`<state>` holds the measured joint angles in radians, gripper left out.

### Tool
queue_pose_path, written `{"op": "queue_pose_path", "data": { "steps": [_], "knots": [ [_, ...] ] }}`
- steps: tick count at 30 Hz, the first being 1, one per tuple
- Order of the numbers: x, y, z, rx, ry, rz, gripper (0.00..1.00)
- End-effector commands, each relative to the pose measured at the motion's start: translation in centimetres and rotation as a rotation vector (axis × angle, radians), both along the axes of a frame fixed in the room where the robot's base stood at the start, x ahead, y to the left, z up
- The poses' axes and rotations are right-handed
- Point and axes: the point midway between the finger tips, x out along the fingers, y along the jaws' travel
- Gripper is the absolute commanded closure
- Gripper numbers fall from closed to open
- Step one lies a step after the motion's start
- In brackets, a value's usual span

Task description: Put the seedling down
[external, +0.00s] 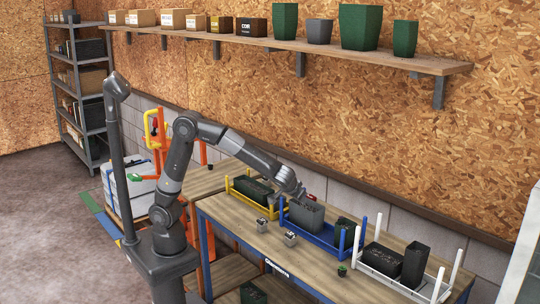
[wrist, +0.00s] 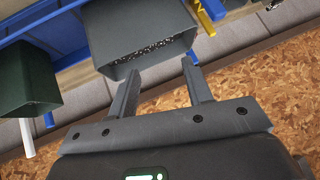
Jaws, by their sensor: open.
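A small dark pot with a green top (external: 342,270), which looks like a seedling, stands upright on the workbench near its front edge. My gripper (external: 299,193) is beside the top of a grey pot (external: 306,215) in the blue crate, away from that small pot. In the wrist view my gripper (wrist: 160,68) is open, with nothing visible between its fingers. The fingertips are close to the rim of the grey pot (wrist: 112,38), which has dark speckled soil inside. I cannot tell whether they touch it. No seedling shows in the wrist view.
The blue crate (external: 318,243) also holds a dark green pot (external: 345,231). A yellow crate (external: 230,186) is to the left and a white crate (external: 398,285) with dark pots to the right. Small light items (external: 290,238) stand on the workbench (external: 245,234).

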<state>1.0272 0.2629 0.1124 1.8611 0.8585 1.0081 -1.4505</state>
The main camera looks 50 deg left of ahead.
Motion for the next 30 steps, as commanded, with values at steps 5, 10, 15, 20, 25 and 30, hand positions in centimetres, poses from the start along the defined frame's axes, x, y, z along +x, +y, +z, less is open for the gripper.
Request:
{"op": "queue_pose_path", "data": {
  "steps": [5, 10, 15, 20, 25, 30],
  "knots": [
    [-0.2, 10.9, 3.0, -0.029, 0.133, 0.041, 0.54],
    [-2.7, 19.2, 4.8, -0.078, 0.228, 0.038, 0.54],
    [-6.6, 26.0, 5.9, -0.139, 0.281, 0.016, 0.54],
    [-10.9, 30.6, 6.2, -0.197, 0.289, -0.019, 0.54],
    [-15.4, 33.7, 6.0, -0.239, 0.259, -0.062, 0.54],
    [-18.2, 35.0, 5.4, -0.253, 0.223, -0.097, 0.54]
  ]
}}
